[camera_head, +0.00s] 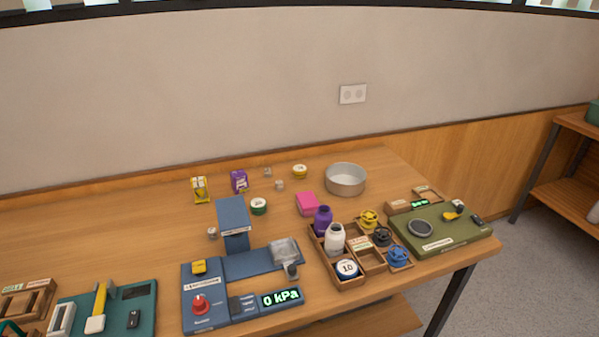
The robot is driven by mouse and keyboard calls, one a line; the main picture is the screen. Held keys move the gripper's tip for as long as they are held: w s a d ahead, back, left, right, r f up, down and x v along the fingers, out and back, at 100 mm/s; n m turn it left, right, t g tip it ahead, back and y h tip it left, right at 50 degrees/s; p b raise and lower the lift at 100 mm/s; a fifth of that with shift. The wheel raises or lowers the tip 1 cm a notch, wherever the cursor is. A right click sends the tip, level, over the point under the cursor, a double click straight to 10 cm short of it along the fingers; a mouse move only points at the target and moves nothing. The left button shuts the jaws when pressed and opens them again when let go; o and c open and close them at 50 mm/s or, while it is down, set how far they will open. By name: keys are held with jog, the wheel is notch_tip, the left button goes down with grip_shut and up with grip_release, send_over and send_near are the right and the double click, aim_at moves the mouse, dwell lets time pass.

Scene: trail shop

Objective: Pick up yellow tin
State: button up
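A small round yellow tin (300,171) with a pale lid stands toward the back of the wooden table, left of a wide grey metal bowl (346,180). It is upright and its lid is unobstructed. A similar round green tin (259,206) stands nearer and to its left. My gripper does not show in this view.
A purple box (239,182), a yellow packet (200,190) and a pink block (307,204) stand around the tins. Nearer are a blue pressure device (232,215), a wooden tray (352,284) with bottles and an olive board (458,235). The left back table is clear.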

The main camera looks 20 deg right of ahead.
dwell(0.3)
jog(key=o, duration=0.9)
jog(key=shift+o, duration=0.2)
